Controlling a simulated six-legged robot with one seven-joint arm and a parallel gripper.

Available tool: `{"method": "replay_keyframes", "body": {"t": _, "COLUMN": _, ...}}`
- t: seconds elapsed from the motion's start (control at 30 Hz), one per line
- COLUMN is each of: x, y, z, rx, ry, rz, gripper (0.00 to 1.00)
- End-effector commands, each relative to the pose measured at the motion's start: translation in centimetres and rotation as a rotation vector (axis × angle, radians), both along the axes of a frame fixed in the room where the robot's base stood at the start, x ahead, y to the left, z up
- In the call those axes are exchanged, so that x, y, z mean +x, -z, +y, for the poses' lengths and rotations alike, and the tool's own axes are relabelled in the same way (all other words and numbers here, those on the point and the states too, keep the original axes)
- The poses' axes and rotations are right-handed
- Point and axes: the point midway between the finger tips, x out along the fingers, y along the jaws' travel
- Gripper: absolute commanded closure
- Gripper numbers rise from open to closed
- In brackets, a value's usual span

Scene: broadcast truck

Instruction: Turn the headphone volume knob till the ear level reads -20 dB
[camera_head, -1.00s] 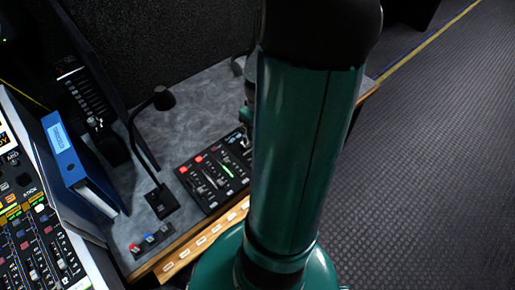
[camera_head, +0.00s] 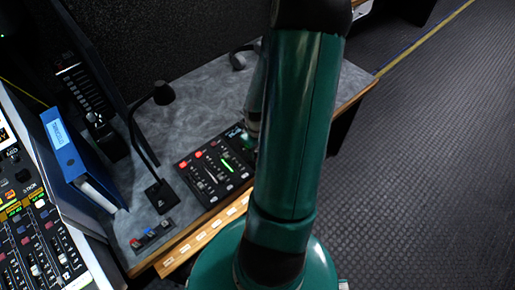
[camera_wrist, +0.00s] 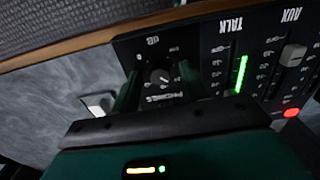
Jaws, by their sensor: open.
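The headphone knob (camera_wrist: 160,77) is a small dark round knob on a black panel, with PHONES lettering beside it in the wrist view. My gripper (camera_wrist: 160,80) is open, with one dark green finger on each side of the knob. I cannot tell whether the fingers touch it. A "dB" mark shows above the knob, but no ear level reading is legible. In the head view the black control panel (camera_head: 213,172) lies on the grey desk, with a lit green bar on it. My arm hides the knob there.
A gooseneck microphone (camera_head: 156,145), a small button box (camera_head: 152,236) and a blue binder (camera_head: 72,155) stand left of the panel. A mixing console (camera_head: 35,240) is at far left. In the wrist view a slider (camera_wrist: 292,54) and a red light (camera_wrist: 291,113) lie to the right.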

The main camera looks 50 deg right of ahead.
Motion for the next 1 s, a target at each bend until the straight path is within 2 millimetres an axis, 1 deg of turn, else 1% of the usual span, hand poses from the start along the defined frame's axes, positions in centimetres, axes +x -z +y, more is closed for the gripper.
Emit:
{"method": "replay_keyframes", "body": {"t": 0.13, "x": 0.01, "y": -0.03, "z": -0.01, "rx": 0.000, "ry": 0.000, "rz": 0.000, "gripper": 0.56}}
{"method": "replay_keyframes", "body": {"t": 0.17, "x": 0.00, "y": -0.04, "z": -0.01, "rx": 0.000, "ry": 0.000, "rz": 0.000, "gripper": 0.60}}
{"method": "replay_keyframes", "body": {"t": 0.2, "x": 0.00, "y": -0.04, "z": -0.01, "rx": 0.000, "ry": 0.000, "rz": 0.000, "gripper": 0.68}}
{"method": "replay_keyframes", "body": {"t": 0.37, "x": 0.00, "y": -0.06, "z": -0.01, "rx": 0.000, "ry": 0.000, "rz": 0.000, "gripper": 0.99}}
{"method": "replay_keyframes", "body": {"t": 0.4, "x": 0.00, "y": -0.06, "z": 0.00, "rx": 0.000, "ry": 0.000, "rz": 0.000, "gripper": 1.00}}
{"method": "replay_keyframes", "body": {"t": 0.73, "x": 0.03, "y": -0.09, "z": 0.00, "rx": -0.002, "ry": 0.043, "rz": 0.000, "gripper": 1.00}}
{"method": "replay_keyframes", "body": {"t": 0.87, "x": 0.06, "y": -0.11, "z": 0.00, "rx": -0.002, "ry": 0.102, "rz": -0.001, "gripper": 1.00}}
{"method": "replay_keyframes", "body": {"t": 1.0, "x": 0.11, "y": -0.13, "z": 0.00, "rx": -0.003, "ry": 0.196, "rz": -0.001, "gripper": 1.00}}
